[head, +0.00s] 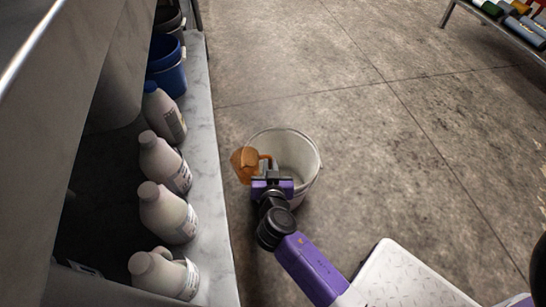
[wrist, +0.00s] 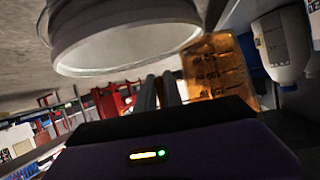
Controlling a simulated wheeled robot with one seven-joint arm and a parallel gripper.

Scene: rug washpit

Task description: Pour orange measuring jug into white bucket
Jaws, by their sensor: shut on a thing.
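The orange measuring jug (head: 245,164) is see-through, with dark scale marks that show in the wrist view (wrist: 217,70). My gripper (head: 271,171) is shut on the jug, seemingly at its handle. The jug is at the left side of the white bucket (head: 308,178) and looks tilted in the head view. The bucket stands on the concrete floor with its open top facing up. The wrist view shows the bucket's rim (wrist: 120,50) close to my gripper. The jug's contents are not visible.
Several white bottles (head: 165,215) and a blue bucket (head: 168,68) stand on a pale ledge (head: 209,150) at the left. The floor (head: 400,150) to the right is open. A rack (head: 510,30) of rolled items is at the far right.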

